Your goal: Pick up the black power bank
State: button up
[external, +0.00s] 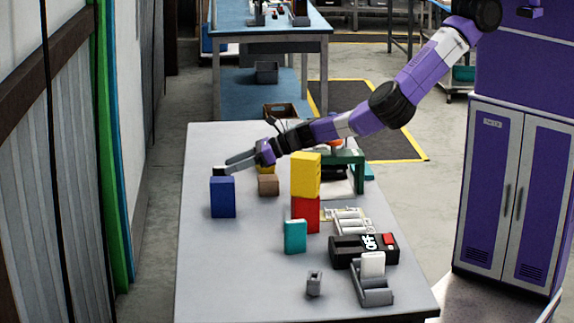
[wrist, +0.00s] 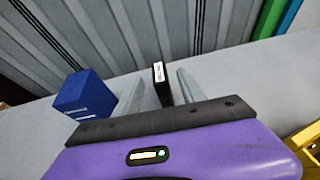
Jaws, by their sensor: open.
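The black power bank (wrist: 157,92) is a thin dark block with a white label on its narrow face. I cannot tell how far the fingers reach along the block.
The blue box also stands left of my fingers in the wrist view (wrist: 84,95). A brown box (external: 268,185), a yellow box on a red box (external: 305,215) and a teal box (external: 295,236) stand on the grey table (external: 245,270). A corrugated wall lies beyond the left edge.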

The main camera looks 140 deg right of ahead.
aim_at(219, 167)
jog(key=shift+b+x, duration=0.55)
jog(key=shift+x, duration=1.8)
jog(key=shift+r, duration=0.1)
grip_shut()
